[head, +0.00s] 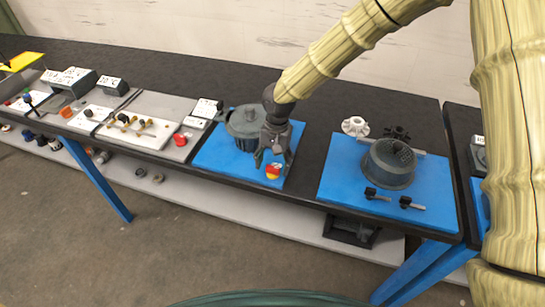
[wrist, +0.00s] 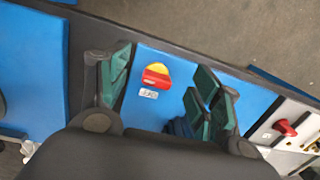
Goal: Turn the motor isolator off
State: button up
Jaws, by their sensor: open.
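The isolator switch (head: 273,171) has a red handle on a yellow base. It sits near the front edge of a blue mat (head: 213,152). In the wrist view the isolator (wrist: 156,75) lies between and beyond my fingers, with a small white label (wrist: 148,93) beside it whose text I cannot read surely. My gripper (head: 273,160) points down just above it in the head view. I cannot tell whether the pads touch the isolator.
A dark round motor housing (head: 247,123) stands on the same mat, just behind my gripper. A second blue mat (head: 338,180) to the right holds a round grey housing (head: 388,163) and loose parts. A red knob (head: 180,139) sits on a grey panel to the left.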

aim_at(273, 167)
jog(key=w+r, duration=0.3)
jog(key=r, duration=0.2)
jog(key=shift+m+t+h, duration=0.3)
jog(key=shift+h, duration=0.1)
jog(key=shift+w+f+p, duration=0.1)
jog(key=shift+f+p, duration=2.3)
jog(key=shift+f, duration=2.9)
jog(key=c, duration=1)
